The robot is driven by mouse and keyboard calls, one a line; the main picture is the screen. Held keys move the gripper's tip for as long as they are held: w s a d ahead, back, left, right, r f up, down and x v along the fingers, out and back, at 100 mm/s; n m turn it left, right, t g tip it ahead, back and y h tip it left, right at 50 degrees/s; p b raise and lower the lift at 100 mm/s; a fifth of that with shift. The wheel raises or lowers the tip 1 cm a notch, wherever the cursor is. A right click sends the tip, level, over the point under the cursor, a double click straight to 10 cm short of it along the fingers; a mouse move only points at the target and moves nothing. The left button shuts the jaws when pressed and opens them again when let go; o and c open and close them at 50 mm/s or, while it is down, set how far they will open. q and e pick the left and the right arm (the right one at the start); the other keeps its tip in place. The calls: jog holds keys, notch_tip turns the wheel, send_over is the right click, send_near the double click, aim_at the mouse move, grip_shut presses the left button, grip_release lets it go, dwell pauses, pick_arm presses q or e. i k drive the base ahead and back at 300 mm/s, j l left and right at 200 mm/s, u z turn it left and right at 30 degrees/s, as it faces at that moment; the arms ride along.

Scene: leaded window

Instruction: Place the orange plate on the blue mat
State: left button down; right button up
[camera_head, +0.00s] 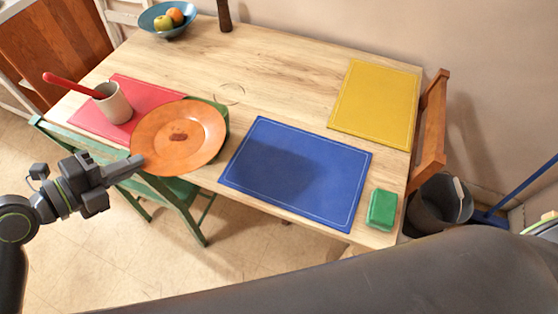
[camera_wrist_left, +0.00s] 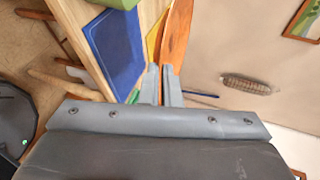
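The orange plate (camera_head: 178,150) has a dark reddish-brown smudge at its middle. My left gripper (camera_head: 136,163) is shut on the plate's left rim and appears to hold it above the table's front left part. In the left wrist view the plate (camera_wrist_left: 176,45) shows edge-on, rising from between the fingers (camera_wrist_left: 161,85). The blue mat (camera_head: 320,185) lies flat and bare at the front middle of the table, right of the plate, with a dark shadow on it. It also shows in the left wrist view (camera_wrist_left: 120,50). My right gripper is not in view.
A red mat (camera_head: 90,121) with a cup (camera_head: 115,104) holding a red utensil lies left. A green item (camera_head: 222,106) is partly hidden behind the plate. A yellow mat (camera_head: 375,105), green block (camera_head: 382,210) and fruit bowl (camera_head: 168,20) are also on the table. Chairs stand around it.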

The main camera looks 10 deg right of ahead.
aim_at(298, 166)
jog(key=k+z, duration=0.1)
jog(key=z, duration=0.25)
jog(key=k+j+z, duration=0.1)
jog(key=z, duration=0.65)
jog(key=k, duration=0.25)
